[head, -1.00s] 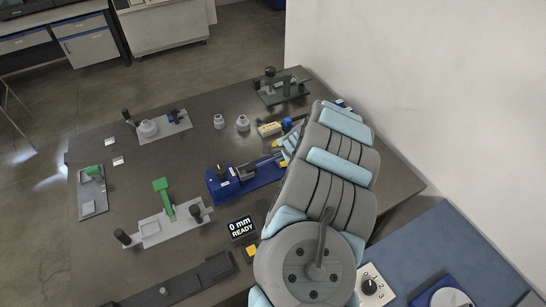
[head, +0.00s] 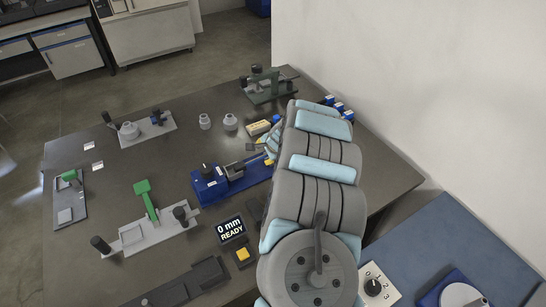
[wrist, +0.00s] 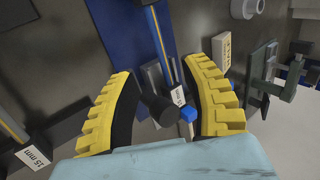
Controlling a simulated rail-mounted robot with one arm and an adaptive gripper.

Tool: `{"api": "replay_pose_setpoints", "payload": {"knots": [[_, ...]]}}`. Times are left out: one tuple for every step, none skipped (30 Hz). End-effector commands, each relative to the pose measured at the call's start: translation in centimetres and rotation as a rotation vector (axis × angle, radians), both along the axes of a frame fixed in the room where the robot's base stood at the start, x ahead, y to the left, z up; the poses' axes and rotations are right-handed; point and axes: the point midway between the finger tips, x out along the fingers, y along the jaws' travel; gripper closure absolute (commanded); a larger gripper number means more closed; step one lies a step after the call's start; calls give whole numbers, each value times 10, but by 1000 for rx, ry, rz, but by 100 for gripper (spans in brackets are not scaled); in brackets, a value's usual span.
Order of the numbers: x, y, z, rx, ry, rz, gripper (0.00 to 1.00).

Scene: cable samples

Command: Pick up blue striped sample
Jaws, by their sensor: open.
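My gripper (wrist: 160,70) is open in the wrist view, with two yellow ribbed fingers apart. Between and beyond them are a dark cylinder (wrist: 159,108), a small blue block (wrist: 187,115) and a white label. Another such strip (wrist: 12,127) lies at the left, by a "15 mm" label (wrist: 34,155). I cannot tell which of these is the blue striped sample. In the head view my arm hides most of the gripper; a little yellow (head: 270,141) shows beside the blue fixture (head: 208,190).
Several blue-ended pieces (head: 338,106) sit behind my arm near the wall. A readout (head: 230,229) shows "0 mm READY" by a yellow button (head: 242,254). A green-handled fixture (head: 147,203) stands left. Small grey pots (head: 230,122) stand at the back. Bare tabletop lies between fixtures.

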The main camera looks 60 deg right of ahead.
Motion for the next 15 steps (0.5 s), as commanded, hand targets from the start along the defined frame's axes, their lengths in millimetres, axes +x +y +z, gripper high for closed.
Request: {"api": "replay_pose_setpoints", "payload": {"knots": [[2, -1, -6, -3, 0, 2, 54], [2, -2, -7, -3, 0, 1, 54], [3, -2, -9, -3, 1, 1, 54], [4, -3, -10, -3, 2, 1, 54], [4, -3, -11, -3, 2, 1, 54], [5, -3, -13, 0, 2, 0, 54], [5, -4, -15, 0, 4, 0, 54], [5, -5, -18, 0, 5, 1, 54], [6, -6, -21, 1, 5, 0, 54], [7, -6, -23, 2, 6, -1, 54], [8, -7, -25, 2, 6, -1, 54], [10, -7, -28, 2, 6, 0, 54], [12, -8, -31, 2, 6, 1, 54], [12, -9, -33, 2, 6, 0, 54], [15, -10, -36, 1, 5, 0, 54]]}}
